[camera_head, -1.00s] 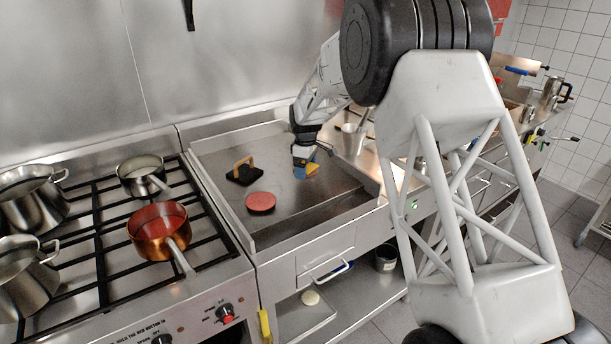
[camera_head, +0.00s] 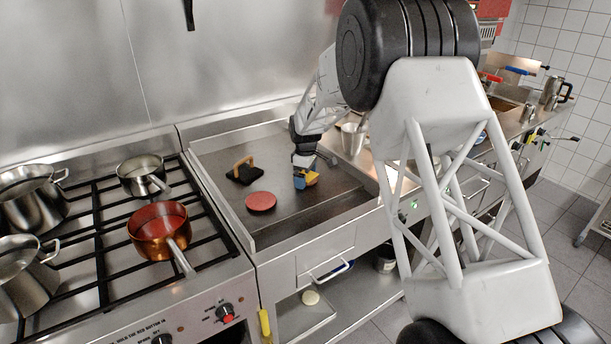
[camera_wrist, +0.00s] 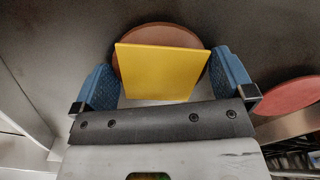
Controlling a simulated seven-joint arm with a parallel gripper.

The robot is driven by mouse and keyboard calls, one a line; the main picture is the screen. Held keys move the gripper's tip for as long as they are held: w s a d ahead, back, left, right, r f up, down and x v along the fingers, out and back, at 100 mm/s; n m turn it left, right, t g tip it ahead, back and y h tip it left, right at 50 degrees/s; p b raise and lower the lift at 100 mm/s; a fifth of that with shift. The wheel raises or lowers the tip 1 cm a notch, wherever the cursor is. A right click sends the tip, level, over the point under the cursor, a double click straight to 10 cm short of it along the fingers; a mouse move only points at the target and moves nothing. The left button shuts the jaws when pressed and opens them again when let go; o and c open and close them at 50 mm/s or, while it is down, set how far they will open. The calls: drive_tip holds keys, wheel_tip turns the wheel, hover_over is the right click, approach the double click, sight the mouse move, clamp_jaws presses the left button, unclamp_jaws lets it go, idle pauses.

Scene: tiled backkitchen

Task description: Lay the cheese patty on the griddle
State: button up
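The cheese patty (camera_wrist: 160,72) is a brown round patty with a square yellow cheese slice on it. In the wrist view it sits between my gripper's two blue fingers, which meet its edges on both sides. In the head view my gripper (camera_head: 305,179) is low over the right half of the dark griddle (camera_head: 285,215), with the yellow slice just showing at its tips. Whether the patty's underside touches the griddle is hard to tell.
A red patty (camera_head: 261,201) lies on the griddle left of my gripper, also at the right in the wrist view (camera_wrist: 288,96). A black press with a wooden handle (camera_head: 243,170) stands behind it. A copper pot (camera_head: 155,235) is on the stove at left. Metal walls edge the griddle.

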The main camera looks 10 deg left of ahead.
sight(307, 177)
drive_tip(key=shift+r, duration=0.1)
wheel_tip(307, 177, up, 12)
idle(0.9)
idle(0.6)
drive_tip(key=s+d+r+m, duration=0.3)
drive_tip(key=s+d+r, duration=0.2)
drive_tip(key=s+d, duration=0.3)
drive_tip(key=s+d+r+m+t, duration=0.1)
drive_tip(key=s+d+r+m, duration=0.1)
drive_tip(key=s+d+r, duration=0.45)
drive_tip(key=s+d+r+m, duration=0.3)
drive_tip(key=s+d, duration=0.7)
drive_tip(key=s+d+f+m, duration=0.2)
drive_tip(key=s+d, duration=0.2)
drive_tip(key=s, duration=0.6)
drive_tip(key=s+d+f+m+t, duration=0.1)
drive_tip(key=s+d, duration=0.4)
drive_tip(key=s, duration=0.6)
drive_tip(key=s+d+f+m, duration=0.3)
drive_tip(key=s+d+m, duration=0.1)
drive_tip(key=s, duration=0.7)
drive_tip(key=shift+s+d+m+t, duration=0.2)
drive_tip(key=shift+d+m+t, duration=0.1)
drive_tip(key=shift+m, duration=0.4)
